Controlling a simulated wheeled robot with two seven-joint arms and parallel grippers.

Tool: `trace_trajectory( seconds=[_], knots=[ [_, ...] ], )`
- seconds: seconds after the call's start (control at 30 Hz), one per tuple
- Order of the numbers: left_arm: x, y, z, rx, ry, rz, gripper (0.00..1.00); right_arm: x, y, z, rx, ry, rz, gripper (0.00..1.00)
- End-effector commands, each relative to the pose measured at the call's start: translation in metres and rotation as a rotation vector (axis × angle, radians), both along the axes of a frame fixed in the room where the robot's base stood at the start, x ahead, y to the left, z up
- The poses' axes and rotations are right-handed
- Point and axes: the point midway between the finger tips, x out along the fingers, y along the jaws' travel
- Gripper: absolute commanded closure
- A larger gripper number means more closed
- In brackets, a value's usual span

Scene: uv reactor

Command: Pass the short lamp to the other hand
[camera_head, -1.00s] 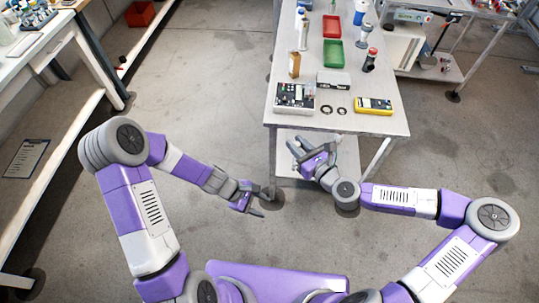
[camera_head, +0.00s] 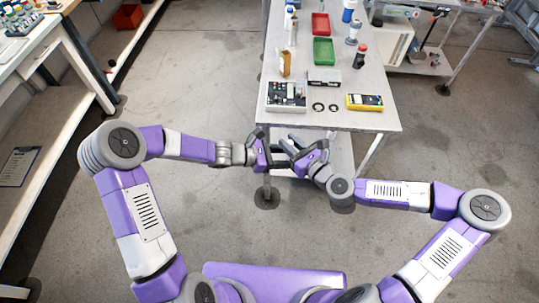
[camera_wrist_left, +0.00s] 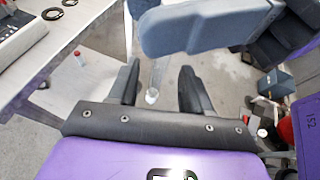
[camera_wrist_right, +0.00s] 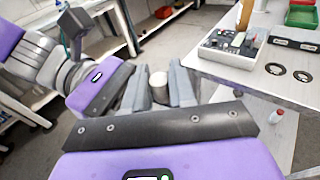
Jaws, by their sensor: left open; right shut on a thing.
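The short lamp is a slim tube with a pale end. In the right wrist view its whitish round end (camera_wrist_right: 158,86) sits between the fingers of my right gripper (camera_wrist_right: 160,82), which is shut on it. In the left wrist view the clear tube with a white tip (camera_wrist_left: 152,96) shows between the spread fingers of my left gripper (camera_wrist_left: 160,82), which is open. In the head view my left gripper (camera_head: 268,147) and right gripper (camera_head: 294,147) face each other closely in front of the table. The lamp is too small to make out there.
The table (camera_head: 330,118) stands just beyond the grippers. It carries a control box (camera_head: 286,97), a yellow meter (camera_head: 365,102), two black rings (camera_head: 325,107), a green tray (camera_head: 323,51) and a red tray (camera_head: 320,25). Open floor lies around my arms.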

Motion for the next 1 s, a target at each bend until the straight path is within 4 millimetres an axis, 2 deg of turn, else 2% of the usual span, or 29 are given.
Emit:
trace_trajectory(
  seconds=[0.1,0.3,0.67,1.0],
  knots=[
    [0.005,-0.018,-0.008,0.0,0.001,-0.003,0.51,0.0,0.0,0.0,0.0,0.0,0.0,0.99],
    [0.011,-0.035,-0.016,0.0,-0.001,-0.001,0.51,0.0,0.0,0.0,0.0,0.0,0.0,0.99],
    [0.012,-0.039,-0.017,0.002,-0.002,0.0,0.51,0.0,0.0,0.0,0.0,0.0,0.0,0.99],
    [0.012,-0.039,-0.017,0.001,-0.001,-0.002,1.0,0.0,0.0,0.0,0.001,-0.001,-0.001,0.99]
  ],
)
